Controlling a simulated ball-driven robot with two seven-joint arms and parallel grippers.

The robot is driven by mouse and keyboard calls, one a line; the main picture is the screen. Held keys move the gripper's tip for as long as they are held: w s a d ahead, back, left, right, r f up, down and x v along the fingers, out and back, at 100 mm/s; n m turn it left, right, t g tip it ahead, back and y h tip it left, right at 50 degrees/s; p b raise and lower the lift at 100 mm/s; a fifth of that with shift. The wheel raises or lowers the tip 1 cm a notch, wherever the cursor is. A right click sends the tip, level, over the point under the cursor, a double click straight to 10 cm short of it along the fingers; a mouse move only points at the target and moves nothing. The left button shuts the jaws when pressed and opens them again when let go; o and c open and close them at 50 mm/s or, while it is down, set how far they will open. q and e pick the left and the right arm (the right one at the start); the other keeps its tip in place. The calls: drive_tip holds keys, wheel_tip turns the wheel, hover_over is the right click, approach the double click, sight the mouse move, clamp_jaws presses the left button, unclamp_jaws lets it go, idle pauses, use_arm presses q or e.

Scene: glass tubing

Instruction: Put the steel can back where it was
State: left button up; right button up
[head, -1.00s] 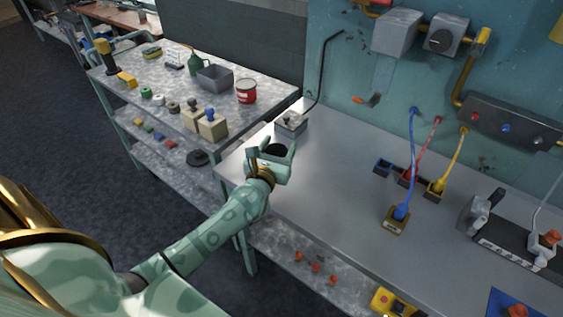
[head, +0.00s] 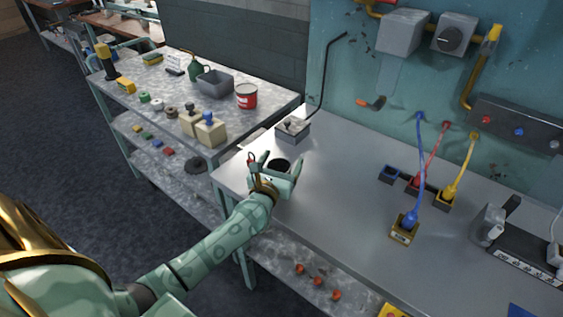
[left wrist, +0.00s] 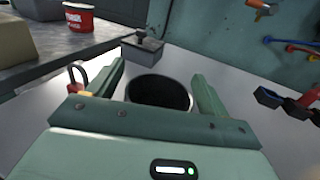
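The steel can (head: 280,164) shows as a dark round opening between the fingers of my left gripper (head: 276,175), over the left end of the grey workbench (head: 330,190). In the left wrist view the can's open mouth (left wrist: 160,92) faces the camera, and the fingers of my left gripper (left wrist: 160,95) stand on both sides of it, closed on its wall. The can is upright or nearly so. Its lower part is hidden, and I cannot tell whether it touches the bench. My right gripper is not in view.
A small grey box (head: 292,130) stands behind the can. A small red looped object (head: 251,161) is left of the gripper. A red tin (head: 246,96) stands on the side table. Connectors with cables (head: 405,228) are to the right; bench surface between is clear.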

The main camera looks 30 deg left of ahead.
use_arm(q)
drive_tip(key=shift+r, duration=0.1)
drive_tip(key=shift+r+p, duration=0.25)
drive_tip(key=shift+p, duration=0.05)
drive_tip(key=v, duration=1.1)
drive_tip(key=shift+s+f, duration=0.15)
drive_tip(key=shift+f, duration=0.1)
drive_tip(key=shift+s+d, duration=0.1)
drive_tip(key=shift+s, duration=0.3)
drive_tip(key=shift+r, duration=0.1)
